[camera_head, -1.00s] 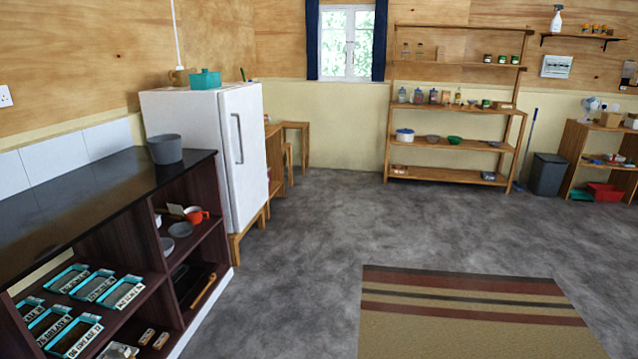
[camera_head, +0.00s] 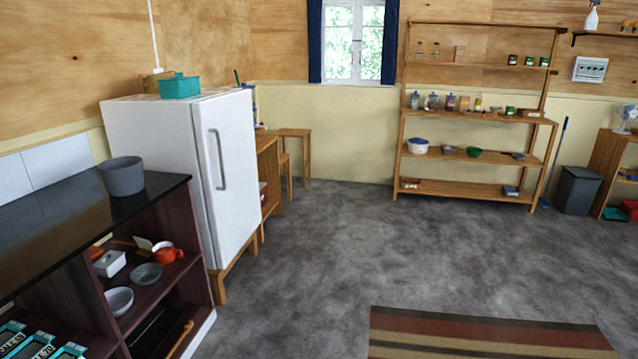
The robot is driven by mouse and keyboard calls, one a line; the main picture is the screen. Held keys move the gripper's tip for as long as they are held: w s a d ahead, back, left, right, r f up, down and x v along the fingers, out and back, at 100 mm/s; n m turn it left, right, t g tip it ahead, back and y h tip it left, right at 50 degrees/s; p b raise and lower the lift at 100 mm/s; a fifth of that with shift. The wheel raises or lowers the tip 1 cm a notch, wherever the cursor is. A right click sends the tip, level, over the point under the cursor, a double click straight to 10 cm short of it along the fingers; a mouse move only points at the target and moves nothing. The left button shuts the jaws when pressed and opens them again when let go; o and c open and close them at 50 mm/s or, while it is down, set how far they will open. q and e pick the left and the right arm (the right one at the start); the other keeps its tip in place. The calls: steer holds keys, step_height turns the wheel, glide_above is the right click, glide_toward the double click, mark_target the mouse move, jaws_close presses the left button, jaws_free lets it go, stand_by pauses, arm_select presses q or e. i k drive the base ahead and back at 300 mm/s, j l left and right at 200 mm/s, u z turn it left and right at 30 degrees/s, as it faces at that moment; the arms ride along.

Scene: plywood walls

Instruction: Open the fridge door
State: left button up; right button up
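The white fridge (camera_head: 155,140) stands on a wooden base at the left, past the dark counter. Its door (camera_head: 228,165) is shut and faces right. A grey vertical handle (camera_head: 218,160) is on the door, near its closer edge. A teal box (camera_head: 180,86) sits on top of the fridge. Neither of my grippers is in the head view.
The dark counter (camera_head: 60,220) with open shelves runs along the left, with a grey pot (camera_head: 122,176) on top. A striped rug (camera_head: 480,335) lies on the floor at the front. The grey floor (camera_head: 320,250) right of the fridge is clear. A wooden shelf (camera_head: 470,185) stands at the back.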

mark_target(234, 213)
steer(key=i, duration=2.6)
steer(key=i+u, duration=0.25)
steer(key=i+l+u, duration=0.1)
steer(key=u, duration=0.15)
steer(key=i, duration=0.1)
